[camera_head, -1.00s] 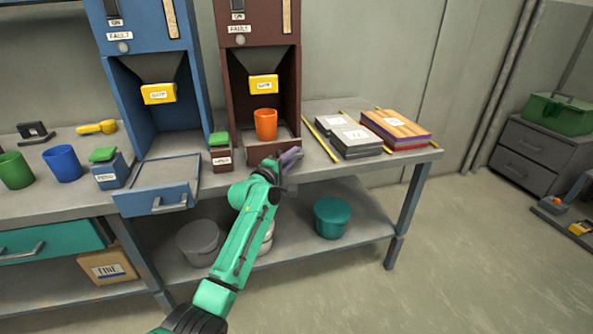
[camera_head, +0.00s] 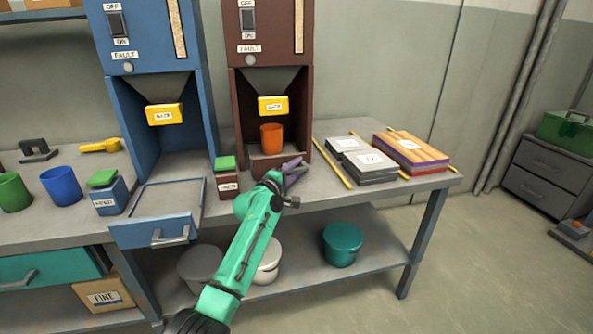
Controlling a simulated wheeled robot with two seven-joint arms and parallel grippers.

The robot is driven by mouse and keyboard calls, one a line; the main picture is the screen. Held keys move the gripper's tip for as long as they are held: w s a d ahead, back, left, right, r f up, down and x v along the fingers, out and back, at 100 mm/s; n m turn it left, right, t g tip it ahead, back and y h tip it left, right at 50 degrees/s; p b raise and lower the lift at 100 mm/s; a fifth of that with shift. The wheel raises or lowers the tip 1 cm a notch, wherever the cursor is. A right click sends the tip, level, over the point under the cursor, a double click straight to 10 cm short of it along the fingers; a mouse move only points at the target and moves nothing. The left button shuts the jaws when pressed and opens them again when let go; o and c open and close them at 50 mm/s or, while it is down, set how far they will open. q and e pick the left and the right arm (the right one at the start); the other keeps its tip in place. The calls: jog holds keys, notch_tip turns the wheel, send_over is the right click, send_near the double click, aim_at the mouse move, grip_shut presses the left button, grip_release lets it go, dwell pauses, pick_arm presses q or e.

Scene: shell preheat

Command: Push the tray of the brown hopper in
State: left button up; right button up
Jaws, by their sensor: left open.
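The brown hopper (camera_head: 248,82) stands on the bench, right of the blue hopper. Its tray (camera_head: 266,161) shows as a low brown front at the base of the opening. An orange cup (camera_head: 271,134) stands upright inside the opening, under the yellow gate (camera_head: 272,106). My left gripper (camera_head: 294,168) is open and empty at the right part of the tray front. It hides part of that front, and I cannot tell for certain whether it touches. My right gripper is out of view.
The blue hopper's tray (camera_head: 152,233) sticks out over the bench's front edge. A small brown green-lidded box (camera_head: 228,178) stands left of my gripper. Grey slabs (camera_head: 366,160), yellow rods and a wood-topped stack (camera_head: 412,150) lie to the right.

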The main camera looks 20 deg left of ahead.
pick_arm(q)
jog(key=shift+w+f, duration=0.1)
jog(key=shift+f, duration=0.1)
jog(key=shift+s, duration=0.35)
jog(key=p+v, duration=0.1)
jog(key=v, duration=0.5)
jog(key=shift+p, duration=0.3)
jog(key=v, duration=0.8)
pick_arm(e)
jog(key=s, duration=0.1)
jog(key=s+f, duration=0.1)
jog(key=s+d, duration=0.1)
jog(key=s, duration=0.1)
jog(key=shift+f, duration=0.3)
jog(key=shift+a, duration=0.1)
